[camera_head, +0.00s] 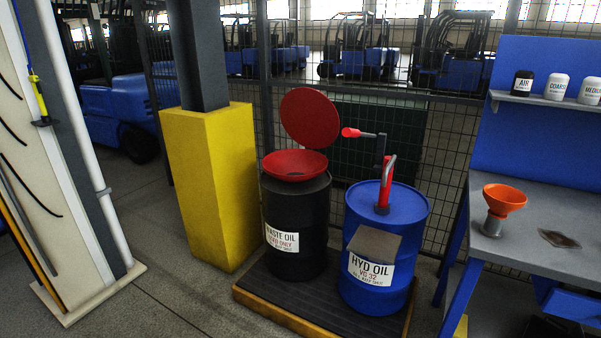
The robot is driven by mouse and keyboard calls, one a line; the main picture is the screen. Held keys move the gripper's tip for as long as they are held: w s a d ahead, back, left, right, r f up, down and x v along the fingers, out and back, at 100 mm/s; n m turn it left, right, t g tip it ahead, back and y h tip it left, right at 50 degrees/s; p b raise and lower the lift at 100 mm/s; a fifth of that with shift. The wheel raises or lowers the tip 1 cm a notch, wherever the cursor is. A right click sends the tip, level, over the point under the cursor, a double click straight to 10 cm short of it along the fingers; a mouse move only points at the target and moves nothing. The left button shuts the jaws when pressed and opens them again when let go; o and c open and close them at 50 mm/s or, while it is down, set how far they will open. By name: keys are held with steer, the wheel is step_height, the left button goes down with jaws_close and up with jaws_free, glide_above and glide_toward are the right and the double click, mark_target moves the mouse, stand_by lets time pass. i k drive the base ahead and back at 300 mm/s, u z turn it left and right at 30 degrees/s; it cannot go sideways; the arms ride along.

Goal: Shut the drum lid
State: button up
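A black drum (295,228) labelled "WASTE OIL" stands on a low dark platform. A red funnel (295,167) sits on its top. A round red lid (309,118) stands raised and tilted back behind the funnel, so the funnel's bowl is uncovered. The lid's hinge is not clear. A blue drum (414,218) labelled "HYD OIL" stands just right of it, with a red and black pump (386,180) on top. The pump's red-ended handle reaches left, close to the lid's lower right edge in the picture. My gripper is not in view.
A yellow column guard (207,188) stands close left of the black drum. A wire fence runs behind. A workbench (540,245) with an orange funnel (503,200) stands at right. The platform (300,305) has a raised front edge; open floor lies at front left.

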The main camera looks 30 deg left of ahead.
mark_target(309, 118)
steer(key=u, duration=0.5)
steer(key=k, duration=1.2)
steer(key=u, duration=1)
steer(key=i, duration=0.6)
steer(key=u, duration=0.55)
steer(key=i, duration=2.6)
steer(key=z, duration=0.85)
steer(key=i, duration=1.05)
steer(key=z, duration=0.9)
steer(key=i, duration=0.55)
steer(key=z, duration=0.3)
